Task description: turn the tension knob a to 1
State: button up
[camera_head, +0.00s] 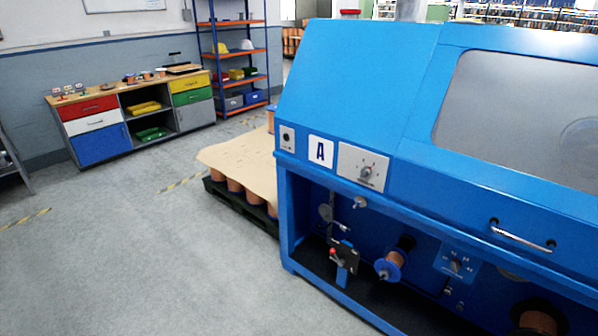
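A large blue machine (350,75) fills the right half of the view. The marks are too small to read, and I cannot tell which one the knob points to. A second dial (456,267) sits on a blue plate lower down, inside the open bay. My gripper is not in view.
A door handle (522,236) sticks out at the machine's right. Spools (390,264) and a small red-knobbed mechanism (343,259) sit in the lower bay. A covered pallet (240,165) stands left of the machine. The grey floor (150,255) at the left is clear.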

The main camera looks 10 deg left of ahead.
aim_at(366, 171)
jog(key=u, duration=0.3)
jog(key=i+j, duration=0.15)
jog(key=i, duration=0.3)
jog(key=i+j+z, duration=0.15)
jog(key=i, duration=0.3)
